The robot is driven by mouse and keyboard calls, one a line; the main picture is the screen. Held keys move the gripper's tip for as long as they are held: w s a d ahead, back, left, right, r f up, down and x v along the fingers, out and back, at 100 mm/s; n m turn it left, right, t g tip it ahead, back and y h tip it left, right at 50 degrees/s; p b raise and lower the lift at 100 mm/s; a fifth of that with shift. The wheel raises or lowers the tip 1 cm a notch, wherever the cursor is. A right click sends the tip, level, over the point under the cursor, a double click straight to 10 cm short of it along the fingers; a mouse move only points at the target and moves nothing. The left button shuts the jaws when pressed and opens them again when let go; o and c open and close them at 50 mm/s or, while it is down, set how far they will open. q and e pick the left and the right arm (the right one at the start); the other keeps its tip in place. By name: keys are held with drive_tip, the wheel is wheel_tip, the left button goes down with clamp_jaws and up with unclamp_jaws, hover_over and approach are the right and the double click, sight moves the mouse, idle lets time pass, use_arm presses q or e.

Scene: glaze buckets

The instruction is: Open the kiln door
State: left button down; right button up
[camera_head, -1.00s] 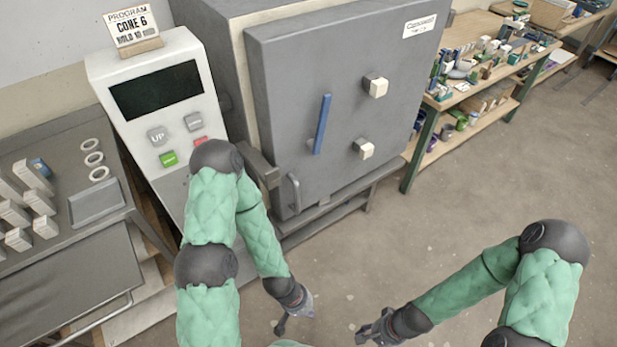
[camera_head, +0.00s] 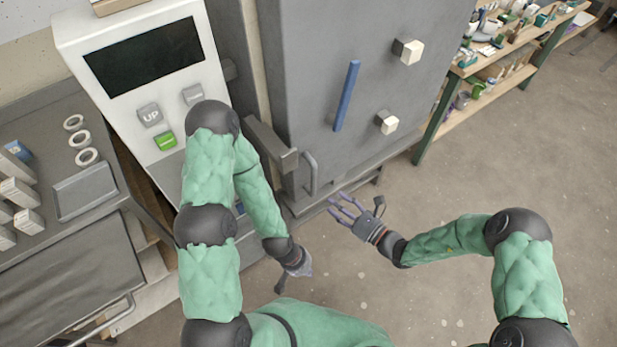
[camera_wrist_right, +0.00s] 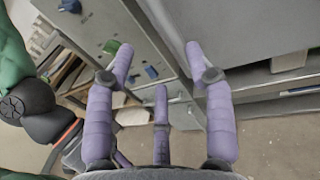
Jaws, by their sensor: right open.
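The grey kiln door (camera_head: 345,85) fills the upper middle of the head view and looks shut. A blue vertical bar (camera_head: 346,96) and two pale blocks, an upper one (camera_head: 410,51) and a lower one (camera_head: 386,122), stick out from it. A grey loop handle (camera_head: 311,173) is at its lower left. My right gripper (camera_head: 343,205) is open and empty, its purple fingers spread, below and right of the loop handle and apart from it. The right wrist view also shows the open fingers (camera_wrist_right: 158,75). My left gripper (camera_head: 292,270) hangs lower; its fingers are unclear.
The white control panel (camera_head: 145,75) with a dark screen stands left of the kiln. A grey work surface (camera_head: 35,160) with white rings and blocks is at the far left. A wooden shelf table (camera_head: 500,60) is at the back right. The floor (camera_head: 460,180) at right is clear.

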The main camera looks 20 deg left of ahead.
sight(314, 183)
drive_tip(key=b+x, duration=0.1)
drive_tip(key=x, duration=0.6)
drive_tip(key=b+x, duration=0.1)
drive_tip(key=x, duration=0.3)
drive_tip(key=shift+w+d+r+b, duration=0.2)
drive_tip(key=shift+w+r+b, duration=0.05)
drive_tip(key=shift+w+b, duration=0.05)
clamp_jaws()
